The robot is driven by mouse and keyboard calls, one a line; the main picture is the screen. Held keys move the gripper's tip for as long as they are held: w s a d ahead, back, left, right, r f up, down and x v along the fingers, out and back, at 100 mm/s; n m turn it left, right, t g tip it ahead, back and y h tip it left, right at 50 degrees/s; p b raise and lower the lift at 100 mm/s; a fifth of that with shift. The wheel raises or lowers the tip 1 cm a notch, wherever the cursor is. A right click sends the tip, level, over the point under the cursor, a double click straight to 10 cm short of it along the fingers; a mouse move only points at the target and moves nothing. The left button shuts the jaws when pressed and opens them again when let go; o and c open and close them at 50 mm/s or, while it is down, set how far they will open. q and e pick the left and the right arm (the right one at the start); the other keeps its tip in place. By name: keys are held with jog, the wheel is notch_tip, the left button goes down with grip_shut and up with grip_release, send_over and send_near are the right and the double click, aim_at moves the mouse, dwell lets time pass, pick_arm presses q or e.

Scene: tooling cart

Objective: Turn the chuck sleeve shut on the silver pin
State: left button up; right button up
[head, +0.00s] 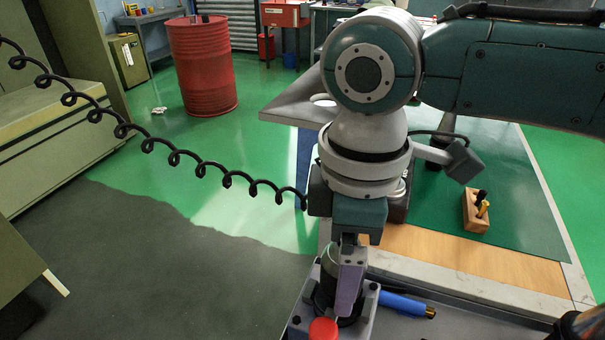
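My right gripper (348,293) points down at the bottom middle of the head view, its arm coming in from the upper right. One purple-grey finger lies against or just in front of a dark, round chuck sleeve (325,296) on a grey fixture block (362,327). The other finger is hidden, so I cannot tell whether they are closed on the sleeve. A red knob (323,329) sits at the front of the fixture. I cannot make out the silver pin clearly. My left gripper is not in view.
A blue-handled tool with a brass end (405,305) lies right of the fixture. A wooden block (476,211) with small tools stands on the green mat (520,215). A black coiled cable (175,158) hangs across the left. A red drum (203,65) stands further back.

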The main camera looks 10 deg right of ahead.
jog(key=shift+c, duration=0.2)
jog(key=shift+r, duration=0.1)
jog(key=c, duration=1.3)
